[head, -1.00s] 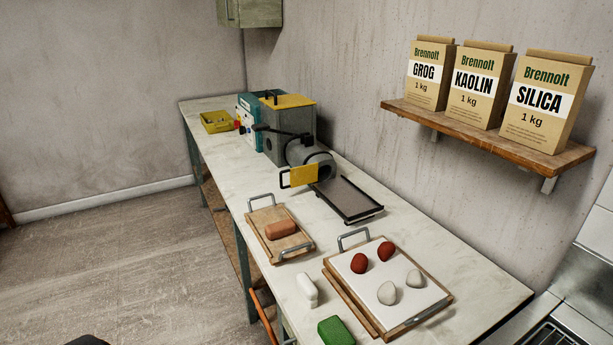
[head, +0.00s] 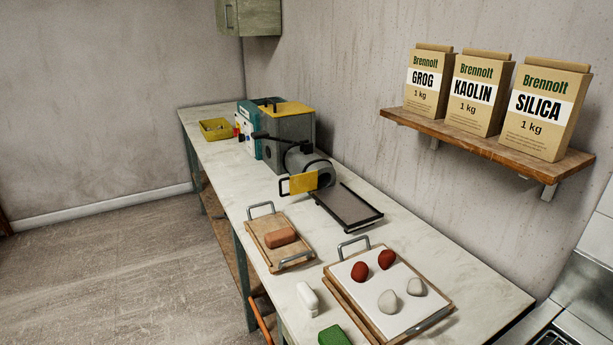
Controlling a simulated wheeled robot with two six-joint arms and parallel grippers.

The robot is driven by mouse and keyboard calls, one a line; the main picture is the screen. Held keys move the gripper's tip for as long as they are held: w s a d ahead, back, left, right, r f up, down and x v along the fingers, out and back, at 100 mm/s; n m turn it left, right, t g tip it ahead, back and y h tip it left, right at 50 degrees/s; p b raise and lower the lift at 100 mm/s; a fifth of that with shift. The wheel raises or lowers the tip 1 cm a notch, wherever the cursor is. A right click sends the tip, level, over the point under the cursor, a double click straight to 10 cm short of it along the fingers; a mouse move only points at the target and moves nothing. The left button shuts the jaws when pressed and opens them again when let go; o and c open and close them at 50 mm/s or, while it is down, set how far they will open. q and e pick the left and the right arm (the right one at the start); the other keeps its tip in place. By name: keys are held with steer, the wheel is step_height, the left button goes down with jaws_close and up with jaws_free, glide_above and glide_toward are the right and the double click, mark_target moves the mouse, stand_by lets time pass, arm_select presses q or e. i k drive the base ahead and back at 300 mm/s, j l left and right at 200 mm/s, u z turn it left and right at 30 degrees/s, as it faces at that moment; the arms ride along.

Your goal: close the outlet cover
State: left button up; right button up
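The clay machine (head: 286,136) stands on the far half of the long bench against the wall, with a yellow top and a grey barrel (head: 308,165) pointing toward the front. The yellow outlet cover (head: 303,182), with a dark handle at its left, is at the front end of the barrel. It hangs to the left side of the outlet, and the round end shows at its right, so it looks swung aside. Neither of my grippers is in view.
A dark-framed tray (head: 346,207) lies below the outlet. A wooden tray (head: 266,232) holds a brown clay block (head: 281,236). A larger board (head: 352,286) carries red and pale lumps. A white object (head: 307,299) and a green block (head: 334,336) lie near the front edge. A shelf (head: 480,140) holds three bags.

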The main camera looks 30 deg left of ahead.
mark_target(305, 182)
steer(key=u, duration=1.15)
steer(key=i+j+z, duration=0.15)
steer(key=z, duration=0.25)
steer(key=i+j+z, duration=0.1)
steer(key=z, duration=0.25)
steer(key=j+z, duration=0.4)
steer(key=i+l, duration=0.05)
